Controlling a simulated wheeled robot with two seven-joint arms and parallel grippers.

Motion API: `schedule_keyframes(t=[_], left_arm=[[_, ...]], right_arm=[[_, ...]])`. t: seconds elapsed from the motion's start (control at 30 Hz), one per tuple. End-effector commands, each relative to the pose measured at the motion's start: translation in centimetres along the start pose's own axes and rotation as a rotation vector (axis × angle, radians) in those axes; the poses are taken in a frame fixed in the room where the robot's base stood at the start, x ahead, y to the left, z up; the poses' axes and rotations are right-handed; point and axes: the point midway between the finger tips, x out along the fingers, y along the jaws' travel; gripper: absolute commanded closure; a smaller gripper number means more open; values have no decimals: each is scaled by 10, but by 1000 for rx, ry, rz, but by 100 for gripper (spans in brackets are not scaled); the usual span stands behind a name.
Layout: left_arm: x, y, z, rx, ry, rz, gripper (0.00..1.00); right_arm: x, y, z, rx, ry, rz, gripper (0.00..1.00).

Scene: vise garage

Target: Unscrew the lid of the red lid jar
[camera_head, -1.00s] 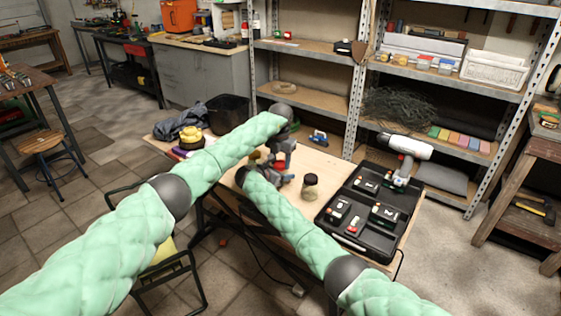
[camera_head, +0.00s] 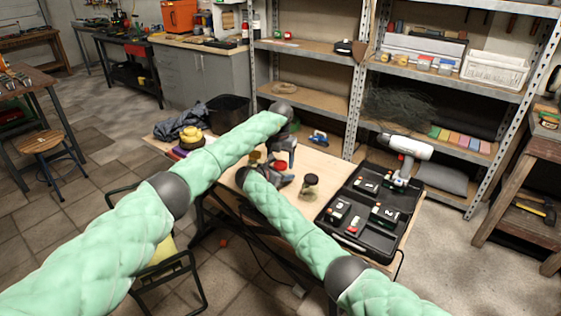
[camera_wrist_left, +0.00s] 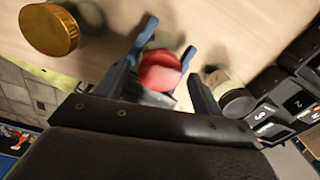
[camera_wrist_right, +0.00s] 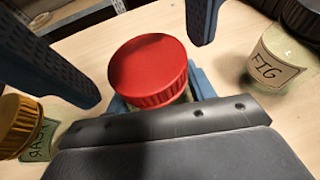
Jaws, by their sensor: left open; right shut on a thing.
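The red lid jar shows its ribbed red lid in the head view (camera_head: 281,165), the left wrist view (camera_wrist_left: 160,70) and the right wrist view (camera_wrist_right: 148,70). The lid is on top, and the jar body is mostly hidden. My right gripper (camera_head: 285,179) is shut on the jar below the lid, its blue fingers on both sides. My left gripper (camera_head: 284,154) is above the lid with its fingers apart, one on each side of it. The left fingers (camera_wrist_right: 125,45) look clear of the lid in the right wrist view.
A gold-lidded jar (camera_wrist_left: 50,29) stands close on one side, and a dark-lidded jar labelled FIG (camera_wrist_right: 272,69) on the other. An open black tool case (camera_head: 345,225) with a drill (camera_head: 405,146) lies at the table's right. A cloth (camera_head: 182,123) and dark bin (camera_head: 228,108) are behind.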

Motion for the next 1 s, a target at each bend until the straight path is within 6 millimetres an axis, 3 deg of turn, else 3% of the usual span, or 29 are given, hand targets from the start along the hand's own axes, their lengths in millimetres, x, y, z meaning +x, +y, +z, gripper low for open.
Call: schedule_keyframes(t=[0.67,1.0], left_arm=[[-67,8,6,1,-23,17,35],[-76,2,2,352,-8,5,35]], right_arm=[[0,0,0,0,0,0,100],[0,0,0,0,0,0,100]])
